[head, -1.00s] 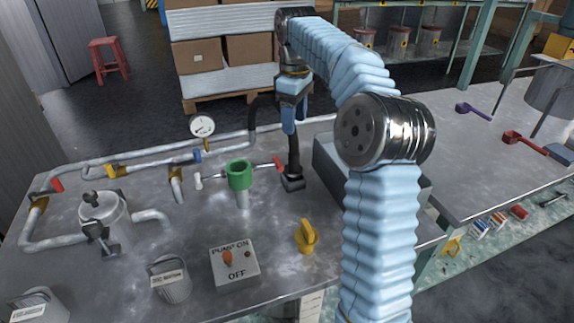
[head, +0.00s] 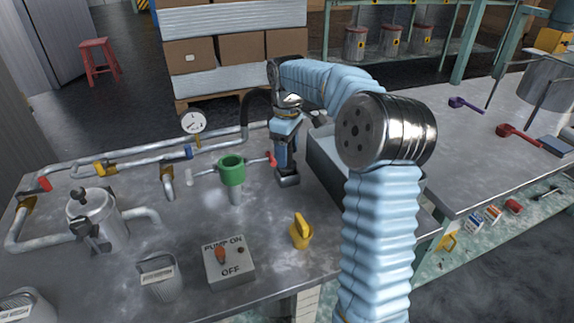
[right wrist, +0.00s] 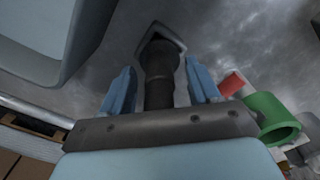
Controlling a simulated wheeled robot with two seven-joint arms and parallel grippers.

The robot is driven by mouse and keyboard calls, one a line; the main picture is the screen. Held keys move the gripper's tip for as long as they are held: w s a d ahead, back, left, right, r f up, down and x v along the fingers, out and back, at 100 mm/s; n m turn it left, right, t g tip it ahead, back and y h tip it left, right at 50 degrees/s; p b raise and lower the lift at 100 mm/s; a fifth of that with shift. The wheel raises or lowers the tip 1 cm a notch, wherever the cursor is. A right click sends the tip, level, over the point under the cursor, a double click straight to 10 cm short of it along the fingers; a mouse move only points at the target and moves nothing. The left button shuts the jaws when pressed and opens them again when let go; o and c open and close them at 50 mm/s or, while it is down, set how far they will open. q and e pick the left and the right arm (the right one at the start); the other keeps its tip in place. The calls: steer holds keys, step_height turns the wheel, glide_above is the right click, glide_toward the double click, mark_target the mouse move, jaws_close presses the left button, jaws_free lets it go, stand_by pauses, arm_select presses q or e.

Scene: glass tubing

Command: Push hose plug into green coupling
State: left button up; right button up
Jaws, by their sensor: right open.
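The green coupling (head: 232,172) stands upright on a grey pipe, its open mouth facing up; part of it also shows at the right of the right wrist view (right wrist: 270,118). The black hose plug (right wrist: 158,72) stands in a small dark holder (head: 288,181), to the right of the coupling in the head view. My right gripper (head: 286,150) is pointing down over the plug. In the right wrist view its two blue fingers (right wrist: 160,86) are open, one on each side of the plug, with gaps between. My left gripper is not in view.
A red-handled valve (head: 271,159) lies between coupling and plug. A grey bin (head: 322,165) stands close to the right of my gripper. A pressure gauge (head: 193,123) and pipes run behind the coupling.

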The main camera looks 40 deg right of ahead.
jaws_close()
